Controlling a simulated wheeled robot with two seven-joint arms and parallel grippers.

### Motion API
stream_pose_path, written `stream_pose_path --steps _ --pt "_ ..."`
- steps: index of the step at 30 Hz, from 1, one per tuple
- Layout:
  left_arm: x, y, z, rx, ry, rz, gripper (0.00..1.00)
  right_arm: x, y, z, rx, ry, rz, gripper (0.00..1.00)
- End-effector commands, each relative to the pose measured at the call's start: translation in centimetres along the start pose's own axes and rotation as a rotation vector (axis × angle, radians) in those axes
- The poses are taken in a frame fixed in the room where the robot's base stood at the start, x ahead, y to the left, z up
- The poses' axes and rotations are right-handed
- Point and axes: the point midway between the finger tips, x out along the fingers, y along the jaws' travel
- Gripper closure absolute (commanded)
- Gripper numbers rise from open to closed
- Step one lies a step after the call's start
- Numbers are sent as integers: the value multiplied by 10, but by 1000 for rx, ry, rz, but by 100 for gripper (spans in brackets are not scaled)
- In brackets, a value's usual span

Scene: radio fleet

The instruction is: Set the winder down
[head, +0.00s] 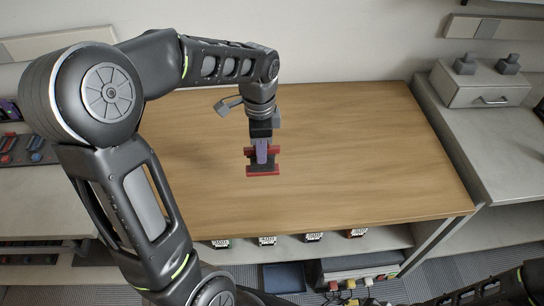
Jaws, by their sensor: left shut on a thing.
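My left gripper (262,146) reaches in over the middle of the wooden table (350,150). It is shut on the winder (263,172), a small red piece with a wider bar at its lower end and a purple part between the fingers. The gripper hides part of the winder. From this angle I cannot tell whether the winder touches the table top or hangs just above it. Part of my right arm shows at the lower right corner, but its gripper is not in view.
The table top around the winder is bare. Several small labelled units (313,237) stand on a shelf under the front edge. A dark blue tray (284,277) lies below. A grey drawer box (480,85) stands on the right counter; dark devices (22,150) lie at left.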

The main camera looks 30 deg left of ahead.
Motion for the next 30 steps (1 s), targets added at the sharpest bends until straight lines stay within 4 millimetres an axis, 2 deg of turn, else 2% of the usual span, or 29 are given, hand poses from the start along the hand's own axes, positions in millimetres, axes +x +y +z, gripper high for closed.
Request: stream_pose_path --steps 3,6,17,25,30 --pt "22 1 1 -1 -3 4 100 -2 -1 0 0 0 0 100" --pt "35 0 0 -1 -2 2 100 -2 -1 0 0 -1 1 100" --pt "40 0 0 -1 0 0 100 -2 -1 0 1 -1 1 100" --pt "72 0 0 0 -2 2 100 -5 -1 1 1 -2 2 100" --pt "76 0 0 -1 0 0 100 -4 -1 1 1 -2 2 100"
